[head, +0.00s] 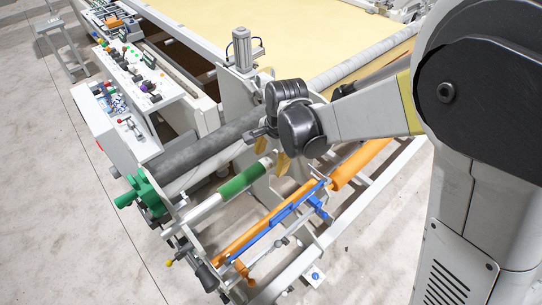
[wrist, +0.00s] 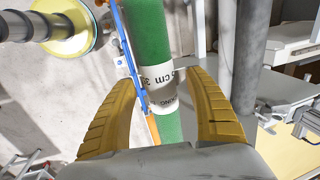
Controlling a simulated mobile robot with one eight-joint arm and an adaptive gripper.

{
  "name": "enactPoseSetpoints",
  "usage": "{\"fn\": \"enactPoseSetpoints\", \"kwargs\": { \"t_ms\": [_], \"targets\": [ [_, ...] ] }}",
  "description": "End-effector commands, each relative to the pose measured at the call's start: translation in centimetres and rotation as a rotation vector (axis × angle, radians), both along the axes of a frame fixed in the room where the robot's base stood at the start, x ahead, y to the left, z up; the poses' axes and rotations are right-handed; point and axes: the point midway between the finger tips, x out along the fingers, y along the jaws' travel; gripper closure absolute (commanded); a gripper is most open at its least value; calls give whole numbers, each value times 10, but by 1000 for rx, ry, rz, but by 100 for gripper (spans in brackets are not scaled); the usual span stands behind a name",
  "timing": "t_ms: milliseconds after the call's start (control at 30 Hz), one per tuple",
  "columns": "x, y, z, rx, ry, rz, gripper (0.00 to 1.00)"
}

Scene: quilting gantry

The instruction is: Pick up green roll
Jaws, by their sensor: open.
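The green roll (head: 240,179) lies slantwise in the frame at the front end of the machine, with pale sections along it. In the wrist view the green roll (wrist: 149,32) runs down between my fingers and has a white printed band around it. My gripper (head: 271,154) is open at the upper right part of the roll. In the wrist view the yellow fingers of my gripper (wrist: 160,78) stand one on each side of the white band, with gaps visible. I cannot tell how far down they reach around the roll. My palm hides the roll's lower part there.
An orange roll (head: 250,231) and a blue bar (head: 285,210) lie close in front. A dark grey roller (head: 205,142) with a green end fitting (head: 146,190) lies behind. A grey side plate (head: 238,96) rises near my gripper. Open floor (head: 100,245) is at left.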

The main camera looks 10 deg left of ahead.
Motion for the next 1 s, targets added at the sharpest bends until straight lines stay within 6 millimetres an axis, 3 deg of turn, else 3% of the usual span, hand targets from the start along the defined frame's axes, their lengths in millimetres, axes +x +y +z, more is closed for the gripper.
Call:
{"fn": "enactPoseSetpoints", "kwargs": {
  "t_ms": [100,333,533,833,1000],
  "targets": [
    [1,1,-9,0,0,0,38],
    [1,1,-10,0,0,0,39],
    [1,1,-10,0,0,0,100],
    [2,1,-9,0,0,0,100],
    [2,1,2,0,0,0,100]
  ]
}}
